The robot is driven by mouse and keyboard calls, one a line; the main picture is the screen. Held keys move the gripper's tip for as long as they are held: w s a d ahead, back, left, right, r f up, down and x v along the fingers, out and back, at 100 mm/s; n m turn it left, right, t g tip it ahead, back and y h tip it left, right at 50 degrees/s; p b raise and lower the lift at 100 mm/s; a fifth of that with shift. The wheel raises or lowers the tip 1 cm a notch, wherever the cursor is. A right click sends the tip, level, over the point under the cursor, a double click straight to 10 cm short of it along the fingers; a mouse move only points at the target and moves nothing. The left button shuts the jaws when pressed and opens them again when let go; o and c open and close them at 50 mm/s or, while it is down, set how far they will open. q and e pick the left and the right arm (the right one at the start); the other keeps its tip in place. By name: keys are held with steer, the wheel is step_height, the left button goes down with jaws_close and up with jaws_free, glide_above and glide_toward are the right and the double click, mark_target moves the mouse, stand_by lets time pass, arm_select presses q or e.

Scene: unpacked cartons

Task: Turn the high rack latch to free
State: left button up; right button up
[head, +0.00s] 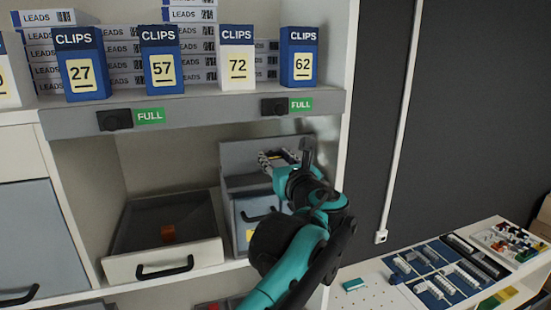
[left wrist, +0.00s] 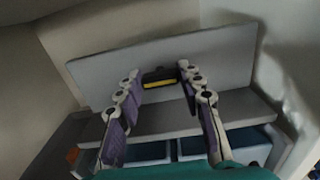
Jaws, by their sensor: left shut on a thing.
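A small black latch with a yellow face (left wrist: 160,77) sits on a grey upright panel (left wrist: 165,55) in the left wrist view. My left gripper (left wrist: 159,73) has its fingertips on both sides of it and is shut on it. In the head view my left gripper (head: 279,160) is at the grey rack (head: 236,155) inside the right-hand lower bay, and the hand and arm hide much of the rack. Which way the latch is turned is hard to tell. My right gripper is not in view.
Above is a shelf edge (head: 200,112) with black knobs, green FULL labels and several CLIPS boxes. A white side post (head: 345,100) is close on the right. A parts table (head: 375,287) stands lower right.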

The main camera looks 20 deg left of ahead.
arm_select(q)
steer(key=shift+n, duration=0.3)
steer(key=n, duration=1.3)
steer(key=shift+n, duration=2.1)
steer(key=o, duration=1.2)
steer(key=shift+a, duration=0.1)
steer(key=shift+f, duration=0.1)
